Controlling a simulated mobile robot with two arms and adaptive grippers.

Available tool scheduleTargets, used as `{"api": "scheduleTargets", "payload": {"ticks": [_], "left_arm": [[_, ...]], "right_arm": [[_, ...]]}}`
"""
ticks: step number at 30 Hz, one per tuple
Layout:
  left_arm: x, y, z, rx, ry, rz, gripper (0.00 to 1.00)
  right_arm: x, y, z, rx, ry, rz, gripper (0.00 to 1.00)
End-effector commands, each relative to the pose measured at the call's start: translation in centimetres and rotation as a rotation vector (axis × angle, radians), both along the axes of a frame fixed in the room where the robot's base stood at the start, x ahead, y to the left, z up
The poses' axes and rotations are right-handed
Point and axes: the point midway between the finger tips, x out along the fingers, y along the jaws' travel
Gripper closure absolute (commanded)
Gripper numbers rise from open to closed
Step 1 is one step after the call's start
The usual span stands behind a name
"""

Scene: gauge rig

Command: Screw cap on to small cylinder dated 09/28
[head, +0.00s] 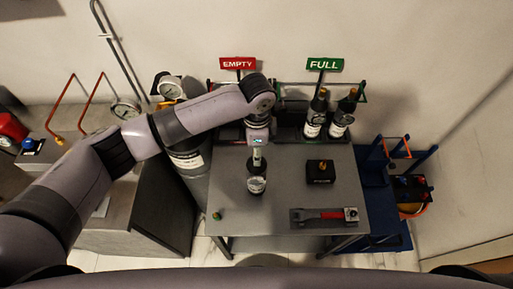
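A small dark cylinder with a white label (257,184) is upright at the left-middle of the grey table; its date is too small to read. My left gripper (257,158) points down at the top of this cylinder. Its fingers are tiny here and overlap the cylinder's neck, so I cannot tell whether they grip it. A small green piece, possibly a cap (217,215), lies near the table's front left corner. Two more dark cylinders, the left one (315,115) and the right one (340,118), stand under the green FULL sign (325,64). My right gripper is not in view.
A black block with a brass fitting (320,172) sits right of the cylinder. A red-handled wrench (323,214) lies at the front right. The red EMPTY sign (238,63) stands behind my arm. A large grey tank (190,160) stands left of the table (285,205).

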Motion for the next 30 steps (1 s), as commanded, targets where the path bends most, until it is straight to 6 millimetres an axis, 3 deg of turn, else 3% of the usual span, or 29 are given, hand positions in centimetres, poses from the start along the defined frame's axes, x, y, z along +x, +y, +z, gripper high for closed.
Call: {"api": "scheduleTargets", "payload": {"ticks": [14, 30], "left_arm": [[0.0, -0.1, 0.6, -0.001, -0.001, 0.0, 0.47], [0.1, -0.1, 10.4, -0.003, -0.002, -0.001, 0.47]], "right_arm": [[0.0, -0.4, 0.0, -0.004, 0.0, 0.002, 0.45], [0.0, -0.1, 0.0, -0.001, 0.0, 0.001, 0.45]]}}
